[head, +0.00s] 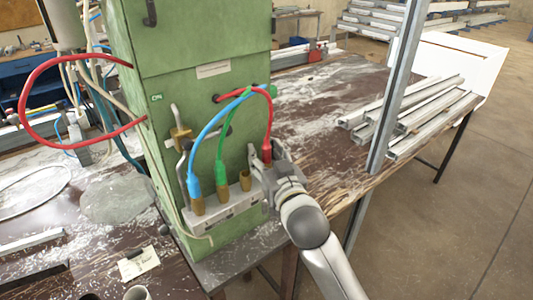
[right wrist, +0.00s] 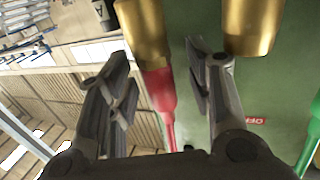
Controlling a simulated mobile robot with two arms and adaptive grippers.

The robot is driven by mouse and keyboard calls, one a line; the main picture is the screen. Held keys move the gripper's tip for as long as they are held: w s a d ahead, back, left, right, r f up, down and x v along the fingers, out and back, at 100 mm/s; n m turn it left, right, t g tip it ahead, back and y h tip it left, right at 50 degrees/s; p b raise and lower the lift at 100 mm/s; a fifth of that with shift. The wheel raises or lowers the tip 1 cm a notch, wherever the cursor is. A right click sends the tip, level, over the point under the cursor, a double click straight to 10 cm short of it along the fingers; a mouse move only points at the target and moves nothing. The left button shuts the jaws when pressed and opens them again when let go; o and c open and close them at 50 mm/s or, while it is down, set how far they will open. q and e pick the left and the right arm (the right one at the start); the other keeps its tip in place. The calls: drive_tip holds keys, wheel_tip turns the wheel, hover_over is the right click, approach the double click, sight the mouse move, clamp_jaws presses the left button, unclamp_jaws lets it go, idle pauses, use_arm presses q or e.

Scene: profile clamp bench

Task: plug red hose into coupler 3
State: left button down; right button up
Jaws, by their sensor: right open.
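The red hose (head: 268,112) arches from the green cabinet's front down to a red plug (right wrist: 160,92). The plug meets a brass coupler (right wrist: 143,32) at the right end of the row; the gripper hides this joint in the head view. Beside it, an empty brass coupler (head: 245,180), third from the left, also shows in the wrist view (right wrist: 250,25). A blue hose (head: 193,165) and a green hose (head: 221,155) sit in the first two couplers. My right gripper (head: 266,165) is open, with its fingers (right wrist: 157,70) either side of the red plug. My left gripper is out of view.
The green cabinet (head: 205,100) carries the grey coupler block (head: 225,212). A second red hose (head: 24,100) loops out at its left. An upright metal profile (head: 395,90) and stacked profiles (head: 425,110) stand right. The bench between them is mostly clear.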

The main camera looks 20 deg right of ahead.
sight(267, 142)
drive_tip(key=shift+c, duration=0.5)
clamp_jaws()
drive_tip(key=shift+r+p, duration=0.8)
idle(0.6)
drive_tip(key=shift+r+p, duration=1.2)
drive_tip(key=s+d+p, duration=0.1)
drive_tip(key=s+d, duration=0.1)
drive_tip(key=s, duration=0.5)
drive_tip(key=shift+s+d, duration=0.25)
drive_tip(key=shift+d, duration=0.1)
idle(1.0)
